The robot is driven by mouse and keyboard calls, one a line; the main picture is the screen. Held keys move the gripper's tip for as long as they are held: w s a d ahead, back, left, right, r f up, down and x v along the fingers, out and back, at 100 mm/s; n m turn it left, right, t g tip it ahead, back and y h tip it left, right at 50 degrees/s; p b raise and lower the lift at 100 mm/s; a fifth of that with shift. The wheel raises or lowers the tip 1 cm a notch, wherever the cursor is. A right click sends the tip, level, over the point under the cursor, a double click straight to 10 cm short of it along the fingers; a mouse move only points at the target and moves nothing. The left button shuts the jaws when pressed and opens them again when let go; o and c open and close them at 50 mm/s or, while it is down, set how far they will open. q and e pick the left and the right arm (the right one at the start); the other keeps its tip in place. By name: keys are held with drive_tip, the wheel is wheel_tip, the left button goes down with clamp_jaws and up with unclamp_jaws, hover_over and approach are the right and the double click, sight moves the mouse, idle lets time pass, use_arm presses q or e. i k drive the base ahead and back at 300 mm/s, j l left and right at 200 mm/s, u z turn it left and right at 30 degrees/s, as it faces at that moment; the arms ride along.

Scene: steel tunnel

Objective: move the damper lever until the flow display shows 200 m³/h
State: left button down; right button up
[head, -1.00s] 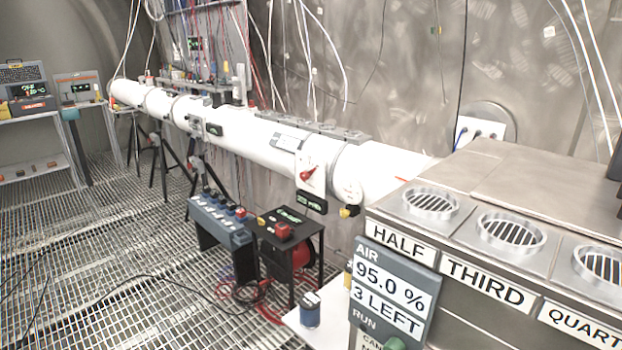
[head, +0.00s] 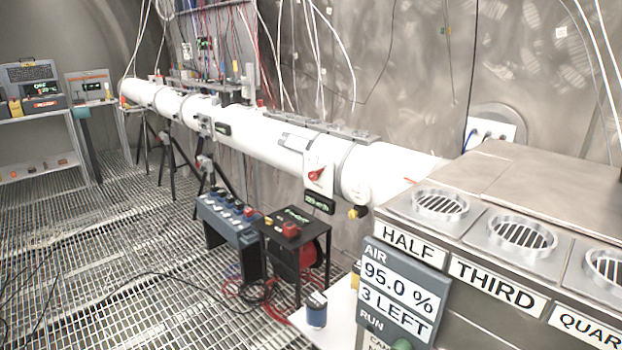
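A red damper lever (head: 317,174) sits on a white plate on the side of the long white duct (head: 265,140), right of the picture's middle. A small dark display with green digits (head: 319,203) hangs just below the lever plate. Its digits are too small to read. A yellow knob or fitting (head: 357,212) is to the right of that display. Neither of my grippers is in the head view.
A steel bench with round grilles (head: 440,204) and an AIR panel reading 95.0 % and 3 LEFT (head: 398,290) fills the right front. Grating floor at left is mostly clear.

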sight(312, 175)
drive_tip(key=j+u, duration=0.25)
drive_tip(key=i+j+u, duration=0.4)
drive_tip(key=j, duration=0.25)
drive_tip(key=i+j+u, duration=0.4)
drive_tip(key=i, duration=0.2)
